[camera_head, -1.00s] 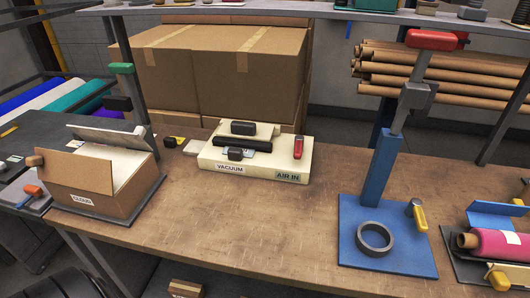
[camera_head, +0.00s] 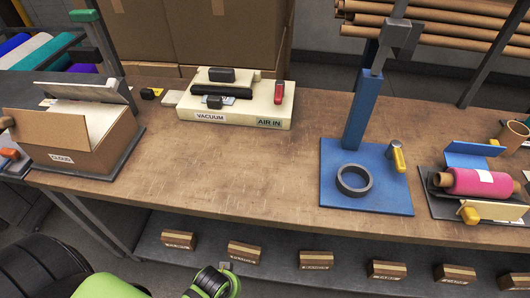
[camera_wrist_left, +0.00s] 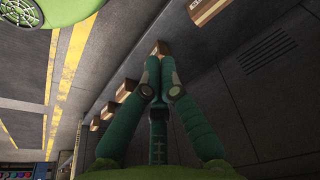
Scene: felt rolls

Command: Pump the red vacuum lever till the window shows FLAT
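The cream vacuum unit (camera_head: 190,115) stands at the back of the workbench, labelled VACUUM and AIR IN. A small red lever (camera_head: 279,92) stands up on its right side, above AIR IN. Black parts sit on its top and front. A small pale patch (camera_head: 236,101) lies beside the front black knob; I cannot read any word there. My left gripper (camera_wrist_left: 160,68) shows in the left wrist view with its fingers together and nothing seen between them. It is away from the unit, low at the bench front. My right gripper is not in view.
An open carton (camera_head: 95,160) stands left on the bench. A blue stand (camera_head: 325,185) with a black ring (camera_head: 354,180) and a pink roll (camera_head: 480,182) are to the right. The bench middle is clear. A lower shelf (camera_head: 285,262) holds several small boxes.

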